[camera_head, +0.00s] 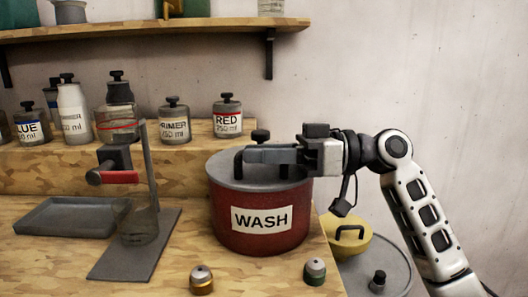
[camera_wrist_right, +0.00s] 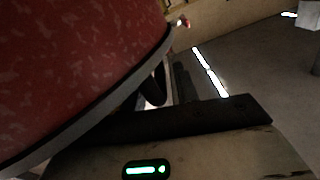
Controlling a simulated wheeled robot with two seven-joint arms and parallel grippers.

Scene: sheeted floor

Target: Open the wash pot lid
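The wash pot (camera_head: 222,214) is a dark red, speckled pot with a white "WASH" label, standing near the right front edge of the wooden bench. Its grey lid (camera_head: 226,172) sits on top, looking level. A black arched lid handle (camera_head: 239,164) is partly hidden behind my right gripper (camera_head: 262,155), which comes in from the right and lies across the handle's top. The fingers overlap the handle, but I cannot tell whether they are shut on it. In the right wrist view, the red speckled pot (camera_wrist_right: 75,60) fills the upper left. My left gripper is not in view.
A stand with a glass vessel (camera_head: 138,222) and a grey tray (camera_head: 65,218) are at left. Two small capped weights (camera_head: 202,282) are in front. Labelled bottles (camera_head: 175,122) line the raised ledge. A yellow lidded pot (camera_head: 346,246) stands lower right.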

